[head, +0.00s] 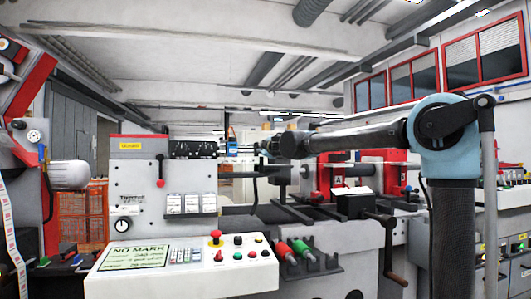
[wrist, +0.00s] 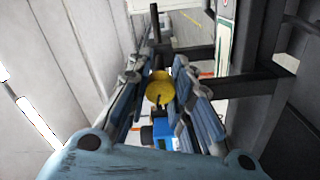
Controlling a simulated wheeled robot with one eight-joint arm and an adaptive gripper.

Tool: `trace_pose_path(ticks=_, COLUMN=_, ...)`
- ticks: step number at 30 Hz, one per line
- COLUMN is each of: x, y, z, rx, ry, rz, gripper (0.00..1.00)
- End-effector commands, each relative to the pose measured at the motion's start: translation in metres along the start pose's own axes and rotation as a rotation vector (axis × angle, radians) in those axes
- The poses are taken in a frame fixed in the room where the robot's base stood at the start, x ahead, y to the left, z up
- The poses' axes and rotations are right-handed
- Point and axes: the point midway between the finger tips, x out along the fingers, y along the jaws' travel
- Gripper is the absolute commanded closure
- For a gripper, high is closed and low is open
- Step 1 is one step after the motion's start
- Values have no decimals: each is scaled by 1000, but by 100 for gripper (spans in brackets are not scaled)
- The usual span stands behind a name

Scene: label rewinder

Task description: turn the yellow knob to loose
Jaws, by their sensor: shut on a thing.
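The yellow knob (wrist: 159,88) shows in the wrist view as a round disc between the two fingers of my gripper (wrist: 160,90). The gripper is shut on it, with a blue-grey finger along each side. In the head view my arm reaches left across the machine, and my gripper (head: 260,147) is small at its end, near the middle of the picture. The knob cannot be made out clearly there. Its pointer or marks, and so its setting, cannot be read in either view.
A blue part (wrist: 162,132) lies just below the knob in the wrist view, and dark bars (wrist: 245,88) run to the right. In the head view, a control panel (head: 180,265) with buttons stands in front, and a black hand crank (head: 388,250) is at the right.

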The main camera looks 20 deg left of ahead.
Motion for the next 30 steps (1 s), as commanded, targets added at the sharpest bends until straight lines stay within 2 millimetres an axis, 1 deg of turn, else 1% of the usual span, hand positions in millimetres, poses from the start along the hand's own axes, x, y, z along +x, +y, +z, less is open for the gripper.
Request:
trace_pose_path(ticks=6, x=0, y=-1, z=1, rx=-169, ry=-1, rz=0, gripper=100)
trace_pose_path(ticks=15, x=0, y=-2, z=1, rx=-321, ry=0, rz=0, gripper=100)
trace_pose_path(ticks=21, x=-1, y=-2, z=0, rx=-364, ry=0, rz=0, gripper=100)
trace_pose_path(ticks=30, x=-1, y=-2, z=0, rx=-375, ry=1, rz=-1, gripper=100)
